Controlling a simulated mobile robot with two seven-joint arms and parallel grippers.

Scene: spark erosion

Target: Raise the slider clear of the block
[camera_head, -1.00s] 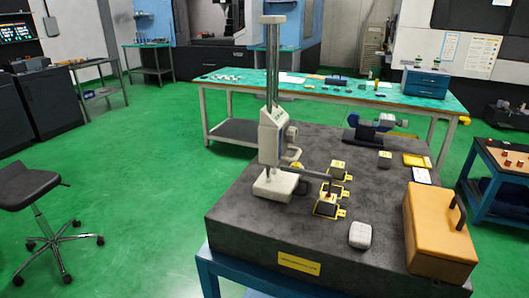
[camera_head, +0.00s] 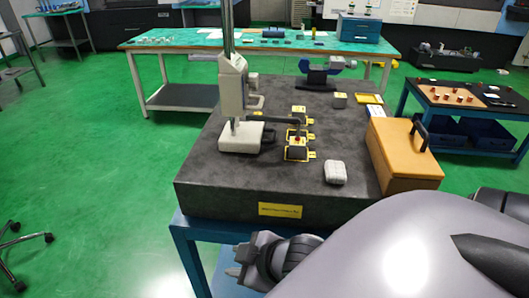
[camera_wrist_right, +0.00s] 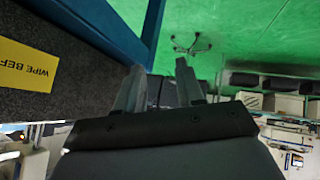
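The slider (camera_head: 232,85) is a pale grey housing on the upright column (camera_head: 228,25) of a height gauge. The gauge's white base (camera_head: 247,138) stands on the dark stone plate. A dark arm (camera_head: 278,119) reaches right from the slider to the row of yellow-trimmed blocks. Its tip is near the front block (camera_head: 297,153); I cannot tell whether they touch. My right gripper (camera_head: 235,271) is empty, low in front of the plate and well away from the slider. In the right wrist view its two fingers (camera_wrist_right: 158,82) are apart. My left gripper is not in view.
The stone plate (camera_head: 225,185) has a yellow label (camera_head: 280,210) on its front face. A pale ribbed block (camera_head: 335,172) and an orange case (camera_head: 400,158) with a dark handle stand on its right side.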

